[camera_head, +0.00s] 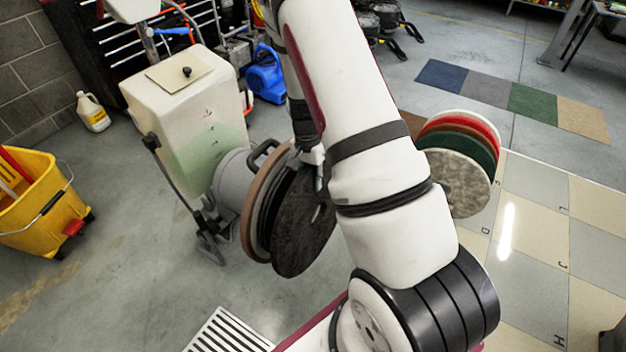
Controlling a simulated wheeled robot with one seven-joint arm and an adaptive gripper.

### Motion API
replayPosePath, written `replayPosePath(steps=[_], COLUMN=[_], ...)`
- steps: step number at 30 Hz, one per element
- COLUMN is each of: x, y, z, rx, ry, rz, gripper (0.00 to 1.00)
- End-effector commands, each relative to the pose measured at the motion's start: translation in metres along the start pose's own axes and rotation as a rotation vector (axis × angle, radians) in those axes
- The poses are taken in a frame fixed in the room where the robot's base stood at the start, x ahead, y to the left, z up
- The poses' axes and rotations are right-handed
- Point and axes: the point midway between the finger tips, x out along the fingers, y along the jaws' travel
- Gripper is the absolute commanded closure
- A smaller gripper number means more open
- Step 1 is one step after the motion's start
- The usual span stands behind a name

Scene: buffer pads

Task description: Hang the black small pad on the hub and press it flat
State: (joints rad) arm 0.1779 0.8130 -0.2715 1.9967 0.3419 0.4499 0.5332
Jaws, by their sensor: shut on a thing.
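The black small pad (300,235) is a dark, round disc standing on edge, close to the round head of the floor machine. My gripper (321,178) is shut on the pad's upper right edge, and my arm hides part of it. The machine's head (253,215) faces right, with a brown rim and a dark disc face. The pad covers the middle of this face, so the hub is hidden. I cannot tell whether the pad touches the head or hangs a little in front of it.
The floor machine's white tank (185,100) stands left of the head. A yellow mop bucket (35,200) is at far left. Several coloured pads (455,180) stand in a row right of my arm. A floor drain (228,332) lies at the bottom.

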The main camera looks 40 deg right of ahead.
Motion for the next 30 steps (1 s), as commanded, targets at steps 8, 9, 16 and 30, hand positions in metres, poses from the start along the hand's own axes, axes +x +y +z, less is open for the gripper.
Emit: replayPosePath(steps=[8,9,16,30], x=[0.0,0.0,0.0,0.0], y=[-0.003,-0.005,-0.012,-0.014], z=[0.0,-0.001,-0.001,0.0], rx=[-0.001,0.0,-0.001,-0.001], ry=[0.001,0.001,0.001,0.0], rz=[-0.001,-0.001,-0.001,-0.001], gripper=[1.0,1.0,1.0,1.0])
